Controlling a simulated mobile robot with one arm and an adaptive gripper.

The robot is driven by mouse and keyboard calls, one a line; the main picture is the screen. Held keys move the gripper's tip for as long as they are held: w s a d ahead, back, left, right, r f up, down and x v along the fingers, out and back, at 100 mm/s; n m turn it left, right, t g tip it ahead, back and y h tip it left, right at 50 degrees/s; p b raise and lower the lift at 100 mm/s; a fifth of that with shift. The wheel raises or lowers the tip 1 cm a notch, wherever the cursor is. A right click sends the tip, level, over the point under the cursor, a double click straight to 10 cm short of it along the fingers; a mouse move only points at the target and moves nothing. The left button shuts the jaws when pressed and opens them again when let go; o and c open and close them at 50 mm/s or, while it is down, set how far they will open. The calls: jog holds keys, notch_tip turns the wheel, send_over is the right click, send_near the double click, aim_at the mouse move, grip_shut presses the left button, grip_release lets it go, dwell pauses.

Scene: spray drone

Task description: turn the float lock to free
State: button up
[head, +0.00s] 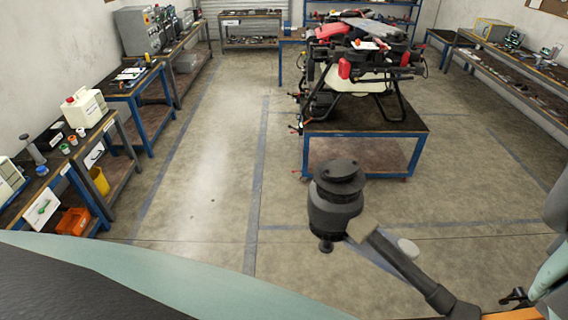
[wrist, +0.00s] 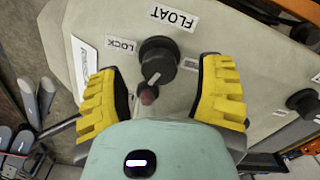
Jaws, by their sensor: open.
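The float lock shows in the wrist view as a round black knob (wrist: 158,60) on a pale grey panel (wrist: 225,50). A small white mark is on the knob's lower edge. The FLOAT label (wrist: 174,17) is above it and the LOCK label (wrist: 121,44) is to its upper left, both upside down in the picture. A small dark reddish round part (wrist: 148,95) lies between the fingers, just below the knob.
Another black knob (wrist: 303,102) is on the panel at the right. A white card with unreadable print (wrist: 84,66) is at the left. In the head view, a spray drone (head: 365,80) stands on a blue-legged table (head: 415,124), with benches along both walls and open floor between.

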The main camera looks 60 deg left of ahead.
jog(key=shift+f+p, duration=0.55)
jog(key=shift+f, duration=0.4)
jog(key=shift+c, duration=0.2)
grip_shut()
jog(key=shift+f, duration=0.1)
